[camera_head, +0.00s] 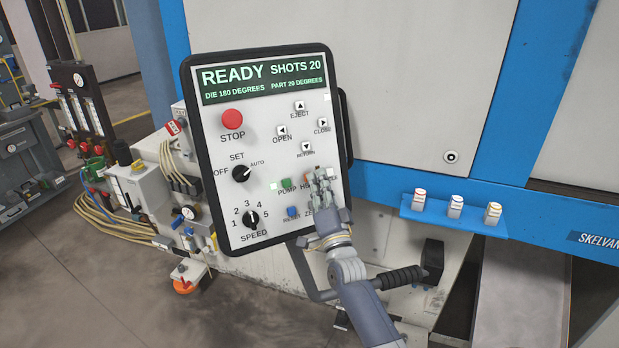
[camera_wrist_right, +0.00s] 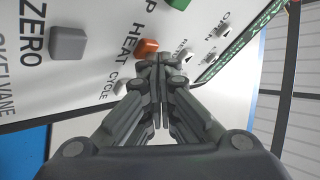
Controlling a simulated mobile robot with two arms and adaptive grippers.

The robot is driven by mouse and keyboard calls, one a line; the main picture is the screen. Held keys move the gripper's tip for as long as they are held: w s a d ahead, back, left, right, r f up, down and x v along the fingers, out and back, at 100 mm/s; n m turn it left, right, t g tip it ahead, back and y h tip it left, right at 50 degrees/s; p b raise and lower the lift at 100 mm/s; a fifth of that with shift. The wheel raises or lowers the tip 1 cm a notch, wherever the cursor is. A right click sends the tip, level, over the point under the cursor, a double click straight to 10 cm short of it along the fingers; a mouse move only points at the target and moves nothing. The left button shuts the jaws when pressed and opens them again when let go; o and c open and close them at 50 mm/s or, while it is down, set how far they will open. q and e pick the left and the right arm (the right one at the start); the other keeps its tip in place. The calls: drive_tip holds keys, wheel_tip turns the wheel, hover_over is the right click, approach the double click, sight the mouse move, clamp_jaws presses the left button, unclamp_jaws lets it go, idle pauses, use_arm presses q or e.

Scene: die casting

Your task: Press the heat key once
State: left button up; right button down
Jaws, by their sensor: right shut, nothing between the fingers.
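The control panel (camera_head: 262,235) faces me, tilted a little, with its display (camera_head: 266,77) reading READY, SHOTS 20, die 180 degrees, part 20 degrees. The orange heat key (camera_wrist_right: 147,46) shows in the right wrist view beside the word HEAT. My right gripper (camera_head: 321,184) is shut and empty, in front of the panel's lower right keys. In the wrist view its closed fingertips (camera_wrist_right: 158,62) overlap the lower edge of the heat key. I cannot tell whether they touch it. In the head view the gripper hides most of the heat label. My left gripper is out of view.
The green pump key (camera_head: 286,184) and blue reset key (camera_head: 292,212) lie left of the gripper. The grey zero key (camera_wrist_right: 69,43) is close by. The red stop button (camera_head: 232,119) is higher up.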

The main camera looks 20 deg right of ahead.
drive_tip(key=shift+s+d+r+p, duration=0.1)
drive_tip(key=shift+s+r+p, duration=0.1)
drive_tip(key=shift+s+p, duration=0.35)
drive_tip(key=shift+s, duration=0.1)
drive_tip(key=s+p, duration=0.1)
drive_tip(key=s+r+p, duration=0.1)
drive_tip(key=s, duration=0.1)
drive_tip(key=s+d+p, duration=0.1)
drive_tip(key=p, duration=0.1)
drive_tip(key=shift+s+r, duration=0.3)
drive_tip(key=shift+r, duration=0.05)
